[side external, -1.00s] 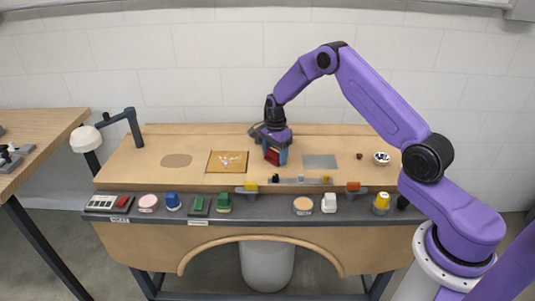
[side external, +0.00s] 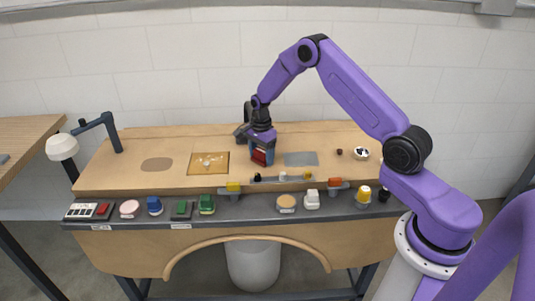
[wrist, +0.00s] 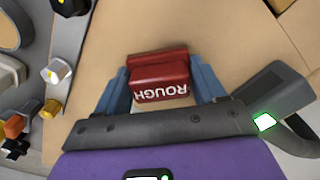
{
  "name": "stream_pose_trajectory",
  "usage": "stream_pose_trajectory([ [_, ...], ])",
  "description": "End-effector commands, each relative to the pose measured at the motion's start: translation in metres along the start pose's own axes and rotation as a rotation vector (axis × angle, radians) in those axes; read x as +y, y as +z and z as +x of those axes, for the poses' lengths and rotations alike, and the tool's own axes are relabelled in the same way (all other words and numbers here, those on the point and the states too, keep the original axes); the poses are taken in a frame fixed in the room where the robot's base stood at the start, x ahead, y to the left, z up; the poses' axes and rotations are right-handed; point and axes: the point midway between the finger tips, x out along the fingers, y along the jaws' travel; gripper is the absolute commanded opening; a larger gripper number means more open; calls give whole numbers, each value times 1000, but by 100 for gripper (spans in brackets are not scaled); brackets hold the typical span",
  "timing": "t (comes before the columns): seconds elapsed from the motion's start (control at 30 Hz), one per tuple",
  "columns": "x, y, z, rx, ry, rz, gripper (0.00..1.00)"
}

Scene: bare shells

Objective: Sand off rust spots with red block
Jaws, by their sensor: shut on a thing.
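My gripper (side external: 262,150) has blue fingers shut on a red block (side external: 260,157). In the wrist view the red block (wrist: 160,76) sits between both fingers, with ROUGH printed on it in white. The gripper points down over the bench, between an orange-brown square panel (side external: 196,167) on the left and a flat grey plate (side external: 301,159) on the right. The panel has a small pale mark near its middle. Whether the block touches the bench is unclear. I cannot make out rust spots on the grey plate at this size.
A brown oval patch (side external: 157,164) lies left of the panel. A small bowl (side external: 361,153) stands right of the plate. Several coloured blocks, including a green one (side external: 206,204), line the dark front ledge (side external: 245,207). A lamp (side external: 62,147) stands at the left.

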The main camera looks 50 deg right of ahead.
Motion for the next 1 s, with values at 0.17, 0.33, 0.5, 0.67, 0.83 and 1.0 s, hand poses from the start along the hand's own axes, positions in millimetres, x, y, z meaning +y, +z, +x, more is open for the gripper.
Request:
stream_pose_trajectory([
  [0.17,-12,13,0,0,-2,-1,41],
  [0.33,-24,24,0,0,-2,-2,41],
  [0.5,-34,35,0,0,-1,-1,41],
  [0.67,-43,44,0,0,-1,-1,41],
  [0.83,-53,54,0,0,-2,-1,41],
  [1.0,-46,46,0,0,-1,1,41],
])
